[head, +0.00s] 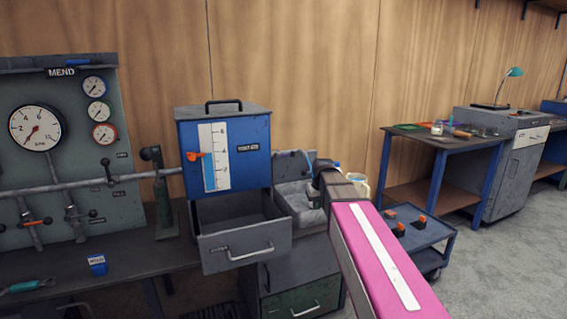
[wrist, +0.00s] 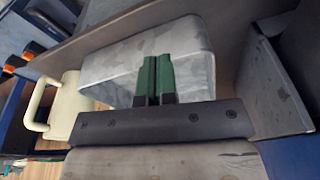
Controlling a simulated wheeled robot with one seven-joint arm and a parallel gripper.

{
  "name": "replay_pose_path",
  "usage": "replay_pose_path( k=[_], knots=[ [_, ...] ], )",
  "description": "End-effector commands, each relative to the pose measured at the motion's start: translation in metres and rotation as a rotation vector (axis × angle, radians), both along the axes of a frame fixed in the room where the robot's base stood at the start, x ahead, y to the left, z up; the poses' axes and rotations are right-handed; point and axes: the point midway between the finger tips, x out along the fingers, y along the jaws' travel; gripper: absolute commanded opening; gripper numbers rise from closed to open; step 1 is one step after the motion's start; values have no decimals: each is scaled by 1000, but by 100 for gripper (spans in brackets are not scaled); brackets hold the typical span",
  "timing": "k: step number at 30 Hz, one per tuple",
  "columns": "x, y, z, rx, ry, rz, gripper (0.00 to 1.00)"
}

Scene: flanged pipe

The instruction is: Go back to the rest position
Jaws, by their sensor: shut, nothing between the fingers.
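My gripper's green fingers (wrist: 155,76) are together and empty in the wrist view. They show in front of a grey, mottled metal tray (wrist: 110,72); I cannot tell whether they touch it. In the head view my pink arm reaches in from the lower right. Its dark end is over the bench, beside a grey basin (head: 294,197), and the fingertips are hard to make out there. A cream mug (wrist: 64,108) is left of the fingers in the wrist view, and partly shows behind my arm in the head view (head: 358,182).
A blue gauge box (head: 225,150) stands left of my arm, with an open grey drawer (head: 243,248) jutting out below it. A blue trolley (head: 425,240) with orange-topped items stands right. A gauge panel (head: 62,150) is far left. Floor is free at right.

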Motion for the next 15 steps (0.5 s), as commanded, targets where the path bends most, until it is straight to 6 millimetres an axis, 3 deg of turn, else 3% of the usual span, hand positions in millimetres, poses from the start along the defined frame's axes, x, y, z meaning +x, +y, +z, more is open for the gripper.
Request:
replay_pose_path(
  k=[1, 6, 15],
  knots=[
    [-20, -6, -20, -4, 17, -15, 0],
    [-66, -20, -75, -14, 64, -65, 0],
    [-155, -44, -154, -36, 141, -149, 0]
  ],
)
